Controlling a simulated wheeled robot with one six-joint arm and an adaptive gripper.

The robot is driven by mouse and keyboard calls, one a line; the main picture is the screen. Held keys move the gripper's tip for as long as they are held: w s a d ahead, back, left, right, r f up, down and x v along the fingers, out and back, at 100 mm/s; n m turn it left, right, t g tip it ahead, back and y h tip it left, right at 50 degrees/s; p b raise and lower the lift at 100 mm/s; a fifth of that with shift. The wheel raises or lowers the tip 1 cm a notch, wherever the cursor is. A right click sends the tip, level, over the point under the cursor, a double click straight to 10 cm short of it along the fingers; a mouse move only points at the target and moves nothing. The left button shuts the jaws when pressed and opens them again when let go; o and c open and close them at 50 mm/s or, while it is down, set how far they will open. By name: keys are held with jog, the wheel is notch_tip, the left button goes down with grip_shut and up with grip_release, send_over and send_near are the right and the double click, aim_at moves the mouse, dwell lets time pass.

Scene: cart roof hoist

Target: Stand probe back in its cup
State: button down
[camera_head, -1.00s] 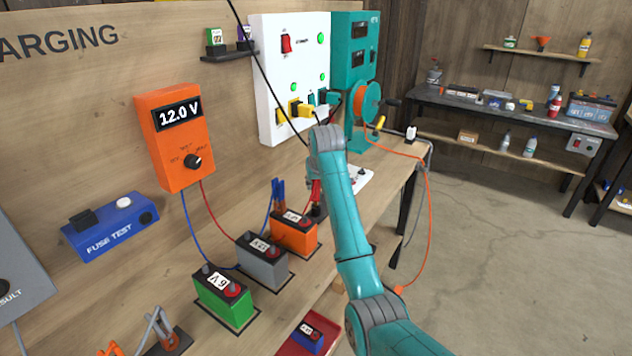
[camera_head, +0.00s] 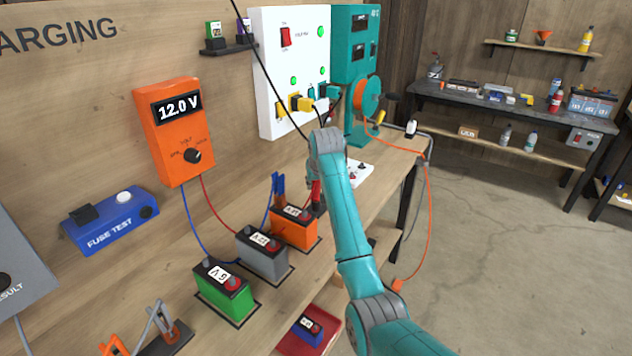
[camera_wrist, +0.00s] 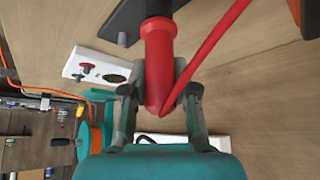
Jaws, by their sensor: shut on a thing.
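The red probe (camera_wrist: 158,62) is held between the two fingers of my gripper (camera_wrist: 160,92), which is shut on its handle. Its red lead runs off to the upper right in the wrist view. In the head view the red probe (camera_head: 315,191) shows just below my wrist, beside the orange battery (camera_head: 296,232). A dark cup-like part (camera_wrist: 128,18) lies at the probe's far end; I cannot tell whether the tip is inside it. The blue probe (camera_head: 278,188) stands at the orange battery's left. The orange meter (camera_head: 172,146) reads 12.0 V.
A grey battery (camera_head: 262,262) and a green battery (camera_head: 224,298) stand to the left along the bench. The teal hoist unit (camera_head: 352,55) and white socket box (camera_head: 290,75) stand behind.

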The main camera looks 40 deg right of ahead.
jog(key=shift+f, duration=0.4)
jog(key=c, duration=0.8)
grip_release()
jog(key=shift+r, duration=0.1)
jog(key=v, duration=1.2)
